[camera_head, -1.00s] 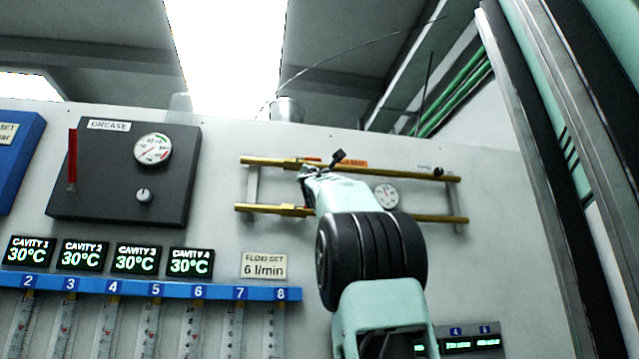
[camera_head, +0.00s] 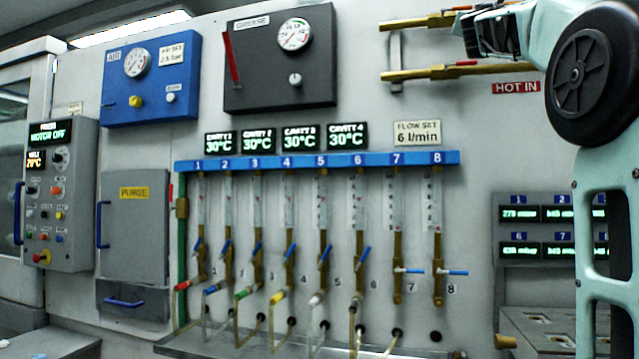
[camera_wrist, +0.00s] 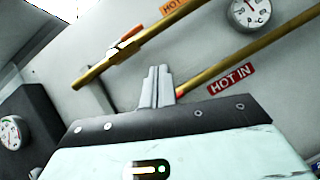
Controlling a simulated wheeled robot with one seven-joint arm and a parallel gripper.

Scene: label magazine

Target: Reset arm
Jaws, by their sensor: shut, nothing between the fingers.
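My gripper shows in the wrist view (camera_wrist: 157,88). Its two grey fingers are together with nothing between them. They point toward the wall by the brass pipes (camera_wrist: 240,55), just left of the red HOT IN label (camera_wrist: 231,79). I cannot tell whether the fingertips touch a pipe. In the head view my arm enters at the upper right in front of the wall, and the fingers are not clearly seen there.
The brass pipes (camera_head: 440,72) run behind my arm. The black GREASE panel (camera_head: 262,80), blue AIR panel (camera_head: 165,104) and blue flow manifold (camera_head: 330,161) with several valves are to the left. A grey display box (camera_head: 515,262) is below right.

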